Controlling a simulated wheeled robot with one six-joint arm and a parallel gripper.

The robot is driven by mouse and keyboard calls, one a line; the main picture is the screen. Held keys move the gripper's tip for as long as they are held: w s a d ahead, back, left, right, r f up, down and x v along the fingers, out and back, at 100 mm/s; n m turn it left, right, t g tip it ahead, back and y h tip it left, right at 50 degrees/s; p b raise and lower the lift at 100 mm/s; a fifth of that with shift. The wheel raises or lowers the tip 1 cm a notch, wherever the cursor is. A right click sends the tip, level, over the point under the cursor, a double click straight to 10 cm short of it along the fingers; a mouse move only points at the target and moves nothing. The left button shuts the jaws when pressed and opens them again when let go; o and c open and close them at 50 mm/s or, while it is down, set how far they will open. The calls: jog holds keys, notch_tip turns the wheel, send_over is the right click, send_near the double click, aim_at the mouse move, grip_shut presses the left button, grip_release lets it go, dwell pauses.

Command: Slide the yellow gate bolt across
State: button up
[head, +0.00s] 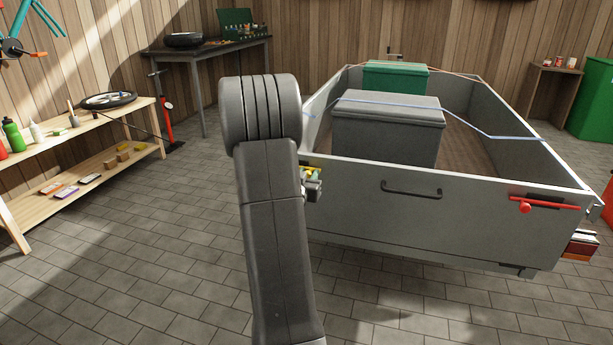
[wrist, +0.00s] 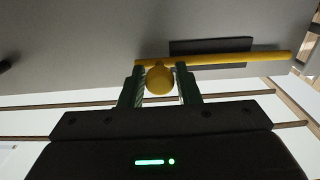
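The yellow gate bolt (wrist: 225,60) is a long rod with a round knob, mounted on the grey trailer wall (head: 440,215). In the wrist view the knob sits between the two fingertips of my gripper (wrist: 160,78), with both fingers close against its sides. The gripper looks shut on the knob. In the head view only a small bit of the yellow bolt (head: 308,169) shows at the left end of the tailgate, next to my gripper (head: 314,185). My arm hides the rest of it.
A red bolt (head: 545,204) is on the tailgate's right end, and a dark handle (head: 411,189) is in its middle. A grey box (head: 388,130) and a green box (head: 395,77) stand in the trailer. A wooden shelf (head: 95,165) is on the left. The floor between is clear.

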jog(key=shift+o, duration=1.1)
jog(key=p+v, duration=0.2)
jog(key=v, duration=1.2)
jog(key=shift+w, duration=0.1)
jog(key=b+x, duration=0.2)
jog(key=x, duration=1.1)
jog(key=shift+w+d, duration=0.1)
jog(key=shift+w, duration=0.35)
